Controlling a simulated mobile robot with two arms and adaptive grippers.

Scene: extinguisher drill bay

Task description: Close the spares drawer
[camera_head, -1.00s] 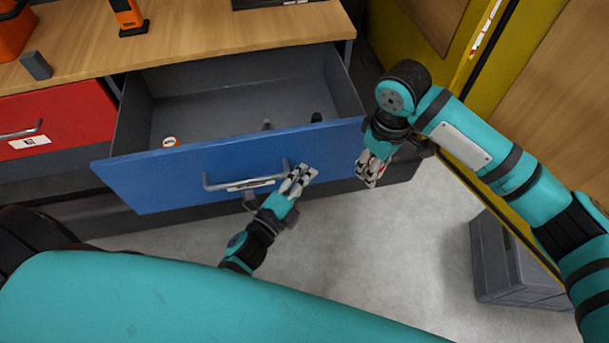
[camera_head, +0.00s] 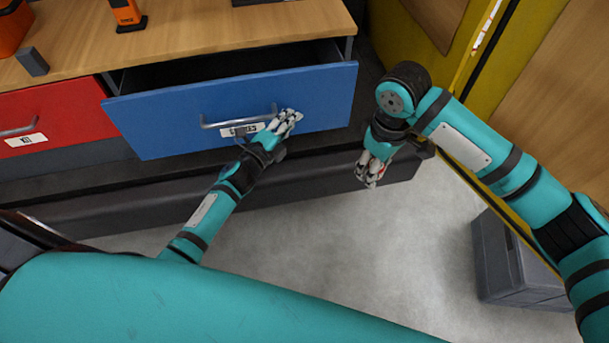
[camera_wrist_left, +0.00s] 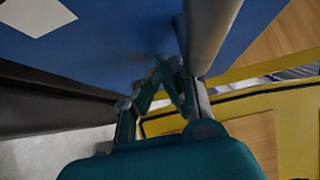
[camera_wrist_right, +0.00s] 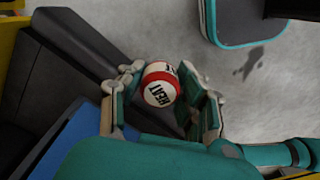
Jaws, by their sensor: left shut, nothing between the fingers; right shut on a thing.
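The spares drawer has a blue front (camera_head: 300,98) with a grey bar handle (camera_head: 225,122) and a white label. It stands a little open, with a dark gap showing behind the top of its front. My left gripper (camera_head: 288,122) is shut and empty, its fingers against or very near the blue front at the right end of the handle. The left wrist view shows the closed fingers (camera_wrist_left: 165,75) beside the handle bar (camera_wrist_left: 205,35). My right gripper (camera_head: 370,172) hangs right of the drawer, shut on a red and white round object (camera_wrist_right: 160,84) with "HEAT" printed on it.
A red drawer (camera_head: 60,118) is at the left. The wooden worktop (camera_head: 200,35) above carries an orange device (camera_head: 127,14) and a small grey block (camera_head: 32,62). A grey crate (camera_head: 510,262) stands on the floor at right. A yellow frame is behind my right arm.

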